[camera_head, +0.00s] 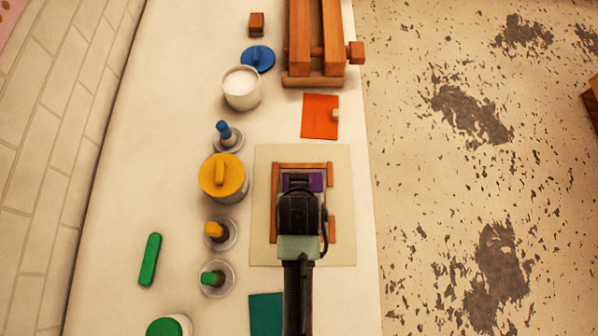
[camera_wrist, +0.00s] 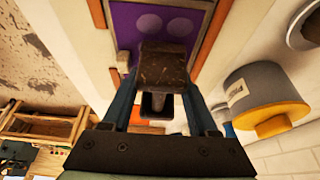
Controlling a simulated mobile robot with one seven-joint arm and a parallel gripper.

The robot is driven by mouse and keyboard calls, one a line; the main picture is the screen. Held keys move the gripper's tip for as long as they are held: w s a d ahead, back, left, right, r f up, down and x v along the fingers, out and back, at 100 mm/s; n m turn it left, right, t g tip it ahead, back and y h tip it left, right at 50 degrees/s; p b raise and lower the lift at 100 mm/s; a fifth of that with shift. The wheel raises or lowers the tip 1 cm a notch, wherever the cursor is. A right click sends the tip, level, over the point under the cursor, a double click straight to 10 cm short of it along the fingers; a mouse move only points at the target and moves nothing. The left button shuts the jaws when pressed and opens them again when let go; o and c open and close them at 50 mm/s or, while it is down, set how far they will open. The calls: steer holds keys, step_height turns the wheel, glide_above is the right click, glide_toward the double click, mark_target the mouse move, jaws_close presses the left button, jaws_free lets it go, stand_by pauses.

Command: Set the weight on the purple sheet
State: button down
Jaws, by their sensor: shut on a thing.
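The purple sheet (camera_head: 316,182) lies inside a wooden frame (camera_head: 274,205) on a cream board (camera_head: 262,160). It shows at the top of the wrist view (camera_wrist: 128,22) with paler round patches. My gripper (camera_wrist: 163,92) is shut on the weight (camera_wrist: 164,66), a dark, worn block, between its two bluish fingers. In the head view my gripper (camera_head: 300,205) is over the frame and covers much of the sheet and the weight. I cannot tell whether the weight touches the sheet.
A yellow-lidded jar (camera_head: 221,175) stands left of the board, also seen in the wrist view (camera_wrist: 255,98). Several small colour-topped pots line that side. An orange sheet (camera_head: 318,122) and wooden press (camera_head: 300,50) are behind; a teal sheet (camera_head: 264,312) is in front.

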steer(key=shift+w+f, duration=0.15)
steer(key=shift+f, duration=0.45)
steer(key=shift+f, duration=0.1)
steer(key=shift+c, duration=2.2)
jaws_free()
steer(key=shift+f, duration=0.15)
